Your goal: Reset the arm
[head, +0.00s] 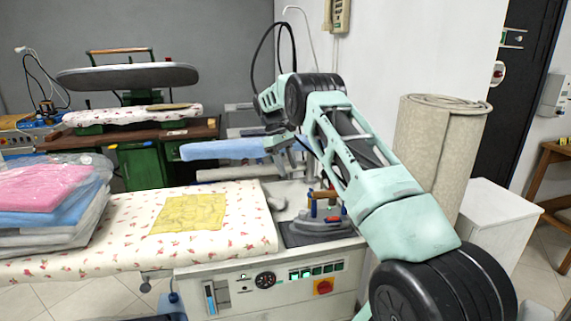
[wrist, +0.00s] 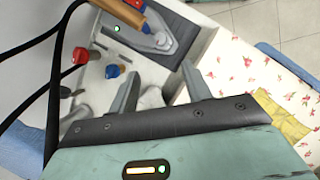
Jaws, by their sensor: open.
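My mint-green arm reaches up from the lower right of the head view and bends over the right part of the ironing station. My gripper (wrist: 160,80) is open in the wrist view, its two grey fingers apart with nothing held between them. An iron (head: 322,224) with a brown handle rests on a dark pad at the right end of the station. The iron (wrist: 165,38) also shows beyond the fingers in the wrist view, apart from them.
A floral padded board (head: 110,235) carries a folded yellow cloth (head: 190,212) and a stack of bagged clothes (head: 45,200) at left. A rolled beige carpet (head: 435,150) and white box (head: 492,225) stand at right. Black cables (wrist: 55,90) run close to the gripper.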

